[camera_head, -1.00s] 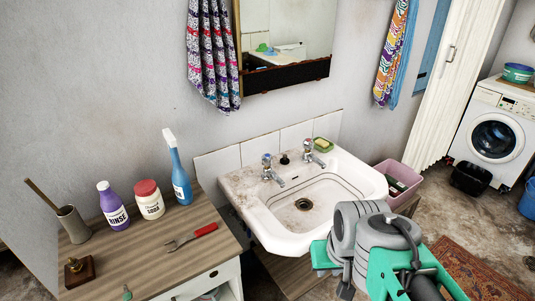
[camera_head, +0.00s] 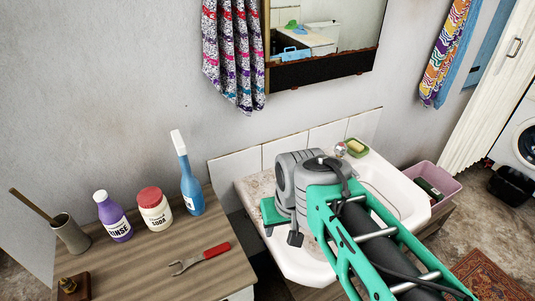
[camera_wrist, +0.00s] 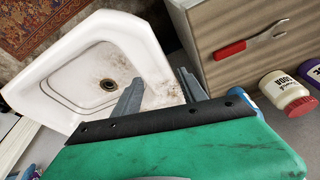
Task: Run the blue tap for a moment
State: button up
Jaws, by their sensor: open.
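The white sink (camera_head: 302,264) stands against the wall in the head view, partly covered by my arm. One metal tap (camera_head: 340,150) shows at its back right; its cap colour is too small to tell. The other tap, at the back left, is hidden behind my wrist. In the wrist view the stained basin (camera_wrist: 70,75) and its dark drain show, but I make out no tap. My gripper (camera_wrist: 160,78) is open and empty, its two grey fingers apart over the sink's side. In the head view its fingers are mostly hidden.
A mirror (camera_head: 325,45) hangs above.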

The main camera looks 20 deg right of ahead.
jog(key=shift+o, duration=1.1)
jog(key=w+d+r+m+p, duration=0.2)
jog(key=w+r, duration=0.3)
jog(key=w, duration=0.3)
jog(key=shift+d+m+g, duration=0.25)
jog(key=shift+m+g, duration=0.15)
jog(key=w+d+f+m+p, duration=0.1)
jog(key=w+d+m, duration=0.1)
jog(key=w, duration=0.4)
jog(key=w+d+f+m+g+p, duration=0.1)
jog(key=w+d+m, duration=0.2)
jog(key=w+d, duration=0.2)
jog(key=w+d+f+m+g+p, duration=0.1)
jog(key=w+d+m+p, duration=0.1)
jog(key=w, duration=0.6)
jog(key=shift+d+m, duration=0.4)
jog(key=shift+d, duration=0.5)
jog(key=shift+a+f, duration=0.15)
jog(key=shift+f, duration=0.05)
notch_tip(320, 180, down, 7)
jog(key=shift+s+r+p, duration=0.1)
jog(key=shift+r+p, duration=0.1)
jog(key=shift+p, duration=0.6)
jog(key=shift+f, duration=0.45)
jog(key=shift+r, duration=0.15)
jog(key=shift+c, duration=0.3)
jog(key=shift+a, duration=0.2)
jog(key=c, duration=0.3)
jog(key=shift+d+r, duration=0.1)
grip_shut()
